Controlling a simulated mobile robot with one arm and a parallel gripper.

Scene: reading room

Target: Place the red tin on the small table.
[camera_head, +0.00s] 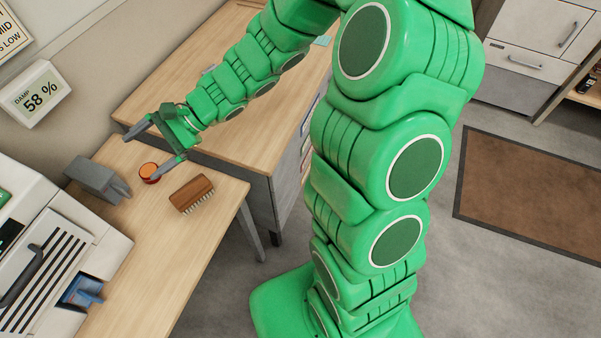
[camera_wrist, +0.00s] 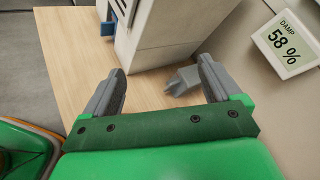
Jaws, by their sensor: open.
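A small round orange-red tin (camera_head: 149,172) sits on a light wood tabletop (camera_head: 160,235) at the left in the head view. My gripper (camera_head: 141,156) is open above that tabletop, with one finger close to the tin in the picture. I cannot tell whether they touch. In the wrist view my open gripper (camera_wrist: 162,66) has nothing between its fingers. I do not see the tin there. I cannot tell which surface is the small table.
A wooden brush (camera_head: 192,194) lies beside the tin, and a grey block-like object (camera_head: 97,180) stands left of it. A large pale machine (camera_head: 55,255) fills the near left. A drawer desk (camera_head: 200,88) adjoins behind. A brown mat (camera_head: 535,190) lies on the floor.

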